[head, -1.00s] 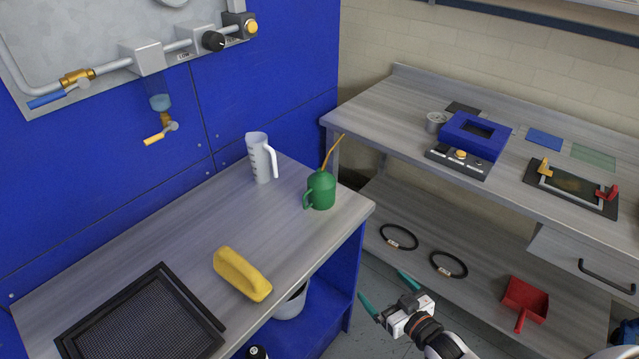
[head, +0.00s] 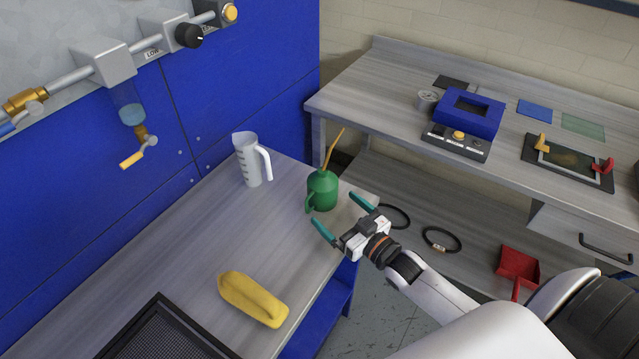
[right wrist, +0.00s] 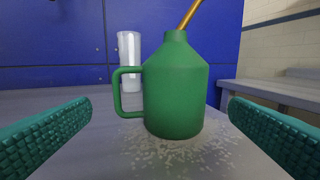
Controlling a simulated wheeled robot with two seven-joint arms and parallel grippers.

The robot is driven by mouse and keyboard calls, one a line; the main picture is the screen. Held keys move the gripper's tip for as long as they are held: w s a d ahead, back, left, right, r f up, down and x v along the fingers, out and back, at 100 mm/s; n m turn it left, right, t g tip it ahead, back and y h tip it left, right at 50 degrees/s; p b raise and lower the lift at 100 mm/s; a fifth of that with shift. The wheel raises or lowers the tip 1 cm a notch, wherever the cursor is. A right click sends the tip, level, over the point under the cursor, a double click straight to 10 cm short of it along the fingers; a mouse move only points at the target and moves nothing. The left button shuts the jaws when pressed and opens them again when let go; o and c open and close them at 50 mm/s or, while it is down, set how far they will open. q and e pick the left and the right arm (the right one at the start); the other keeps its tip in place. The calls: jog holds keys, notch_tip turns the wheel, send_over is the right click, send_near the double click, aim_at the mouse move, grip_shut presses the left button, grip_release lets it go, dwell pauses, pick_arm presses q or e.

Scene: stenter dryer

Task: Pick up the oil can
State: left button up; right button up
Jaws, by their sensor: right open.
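The green oil can (head: 322,190) with a thin brass spout stands upright on the near grey bench, close to its right corner. My right gripper (head: 342,217) is open and just in front of the can, with its teal fingers pointing at it. In the right wrist view the can (right wrist: 174,95) stands between the two spread fingers (right wrist: 160,125), a little beyond their tips and apart from both. Its handle is on the left there. My left gripper is not in view.
A white measuring jug (head: 249,162) stands left of the can, behind it in the wrist view. A yellow sponge-like block (head: 253,298) and a black mesh tray (head: 165,335) lie nearer on the bench. A second bench (head: 400,100) stands at the right.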

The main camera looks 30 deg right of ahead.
aim_at(327, 201)
jog(key=shift+x, duration=1.2)
jog(key=shift+w+a+r+p, duration=0.15)
jog(key=shift+w+p, duration=0.2)
jog(key=shift+w, duration=0.35)
jog(key=p+x, duration=0.1)
jog(key=x, duration=0.2)
jog(key=shift+w, duration=0.25)
jog(key=shift+w+a, duration=0.15)
jog(key=shift+w, duration=0.25)
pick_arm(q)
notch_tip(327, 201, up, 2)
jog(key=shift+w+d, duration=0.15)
pick_arm(e)
jog(key=c, duration=0.8)
